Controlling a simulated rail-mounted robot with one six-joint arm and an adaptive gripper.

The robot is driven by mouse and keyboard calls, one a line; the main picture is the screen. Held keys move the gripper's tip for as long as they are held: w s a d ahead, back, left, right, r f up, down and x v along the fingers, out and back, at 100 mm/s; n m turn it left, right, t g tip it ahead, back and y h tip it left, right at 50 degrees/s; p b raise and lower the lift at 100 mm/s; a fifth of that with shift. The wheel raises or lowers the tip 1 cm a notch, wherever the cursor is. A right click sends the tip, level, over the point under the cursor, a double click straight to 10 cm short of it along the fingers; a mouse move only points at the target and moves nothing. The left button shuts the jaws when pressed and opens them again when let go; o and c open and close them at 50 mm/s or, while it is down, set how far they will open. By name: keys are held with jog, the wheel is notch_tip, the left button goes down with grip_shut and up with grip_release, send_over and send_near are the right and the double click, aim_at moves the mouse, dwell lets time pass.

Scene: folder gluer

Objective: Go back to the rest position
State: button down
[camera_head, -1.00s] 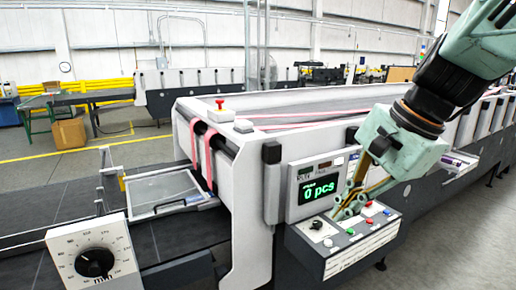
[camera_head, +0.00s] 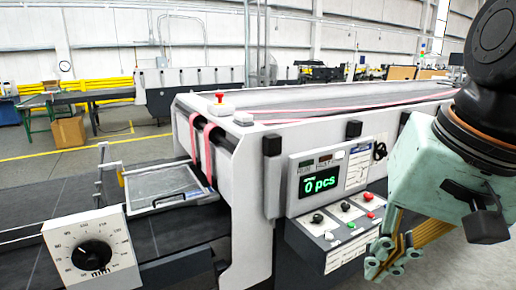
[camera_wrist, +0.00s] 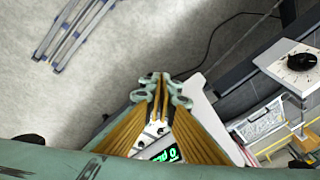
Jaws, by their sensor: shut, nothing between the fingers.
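My gripper (camera_head: 385,268) is at the lower right in the head view, to the right of the control panel (camera_head: 330,232) and clear of its buttons. In the wrist view my gripper (camera_wrist: 163,88) has its fingertips together with nothing between them. The panel carries black knobs and red and green buttons.
The folder gluer's white frame (camera_head: 250,215) with pink belts fills the middle. A dial marked mm (camera_head: 92,256) stands at the lower left, near a tray with a clear plate (camera_head: 162,188). Grey floor (camera_wrist: 120,60) is open beside the machine in the wrist view.

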jog(key=s+d+f+n+h+b, duration=0.1)
jog(key=s+d+f+n, duration=0.1)
jog(key=s+n, duration=0.2)
jog(key=shift+s+d+t, duration=0.15)
jog(key=shift+s+t, duration=0.15)
jog(key=shift+s, duration=1.5)
